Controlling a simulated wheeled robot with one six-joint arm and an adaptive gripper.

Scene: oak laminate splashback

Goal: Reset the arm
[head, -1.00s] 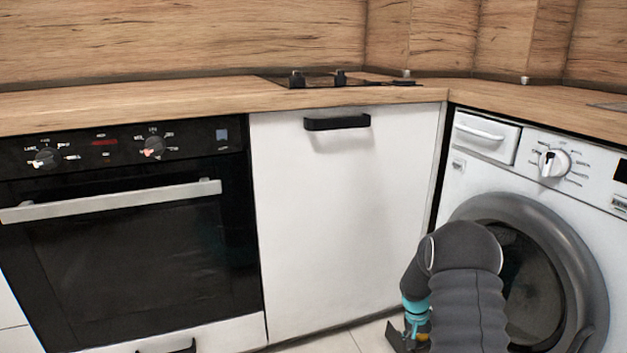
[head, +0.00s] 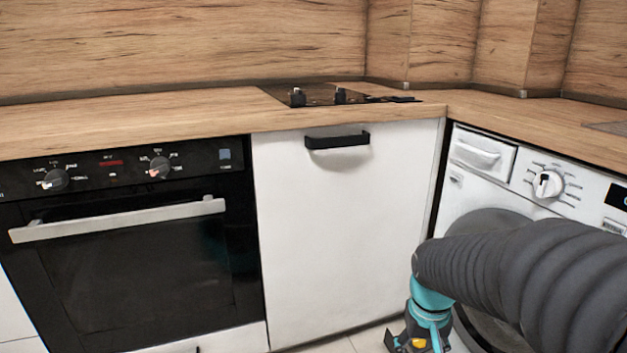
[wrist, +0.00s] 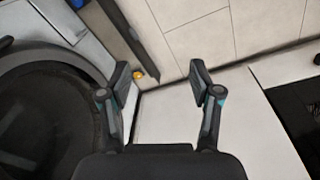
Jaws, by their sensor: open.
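My gripper (wrist: 160,88) shows in the wrist view with its two dark fingers spread apart and nothing between them. Beyond the fingers are the white cabinet front and the tiled floor. In the head view my gripper (head: 412,343) hangs low at the bottom edge, in front of the gap between the white cabinet and the washing machine. Its fingertips there are partly cut off by the frame. My dark ribbed arm reaches in from the right and covers much of the washing machine door.
A washing machine (head: 478,190) stands at the right and a white cabinet (head: 345,220) with a black handle in the middle. A black oven (head: 140,280) is at the left. A hob (head: 320,95) sits on the wooden worktop (head: 130,125). A small orange object (wrist: 138,75) is near the left finger.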

